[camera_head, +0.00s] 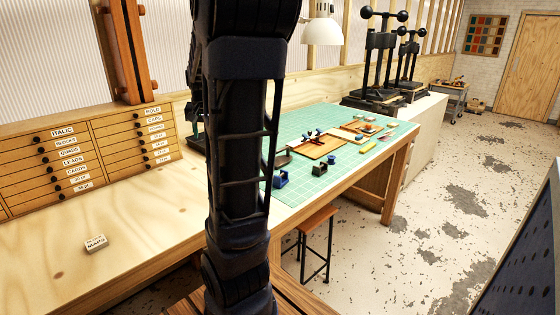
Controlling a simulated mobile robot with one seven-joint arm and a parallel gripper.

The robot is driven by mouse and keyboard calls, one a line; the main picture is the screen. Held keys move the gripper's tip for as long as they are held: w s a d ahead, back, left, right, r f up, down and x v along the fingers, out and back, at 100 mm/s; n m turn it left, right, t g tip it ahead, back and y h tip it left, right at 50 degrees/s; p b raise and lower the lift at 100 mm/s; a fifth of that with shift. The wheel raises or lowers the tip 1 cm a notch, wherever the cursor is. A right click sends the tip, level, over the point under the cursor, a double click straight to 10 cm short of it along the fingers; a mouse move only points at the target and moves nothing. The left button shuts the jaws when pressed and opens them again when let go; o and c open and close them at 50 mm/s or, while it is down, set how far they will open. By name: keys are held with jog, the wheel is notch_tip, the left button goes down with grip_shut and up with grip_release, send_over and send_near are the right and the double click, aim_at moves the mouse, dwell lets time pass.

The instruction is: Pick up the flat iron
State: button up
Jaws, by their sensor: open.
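I cannot clearly pick out a flat iron in the head view. A small dark item (282,161) lies near the left part of the green cutting mat (335,118), beside my arm; its shape is too small to name. A blue item (280,180) and a dark blocky item (320,169) sit near the mat's front edge. My dark arm stands upright across the picture, left of centre, and hides part of the bench and mat. My gripper is not in view.
A wooden board (319,147) with small tools lies on the mat. A labelled drawer cabinet (75,155) stands at left. A small "MAPS" block (95,243) lies on bare bench. A stool (318,225) stands in front. Black presses (378,55) stand behind; floor at right is open.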

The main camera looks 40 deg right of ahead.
jog(key=w+d+f+m+g+h, duration=0.1)
jog(key=w+d+f+m, duration=0.2)
jog(key=d, duration=0.6)
jog(key=w+d+f+m+h, duration=0.1)
jog(key=w+d+f+m, duration=0.15)
jog(key=d, duration=0.75)
jog(key=m+g+h, duration=0.1)
jog(key=m+g, duration=0.2)
jog(key=m, duration=0.1)
send_over(281, 161)
jog(key=w+a, duration=0.2)
jog(key=a, duration=0.1)
jog(key=f, duration=0.8)
jog(key=shift+s+d, duration=0.15)
jog(key=shift+s, duration=0.05)
jog(key=shift+s+d+f, duration=0.1)
jog(key=shift+d+f, duration=0.2)
jog(key=shift+f, duration=0.2)
jog(key=x, duration=0.9)
jog(key=shift+d+f, duration=0.15)
jog(key=shift+f, duration=0.2)
grip_shut()
jog(key=shift+w+r, duration=0.1)
jog(key=shift+w, duration=0.1)
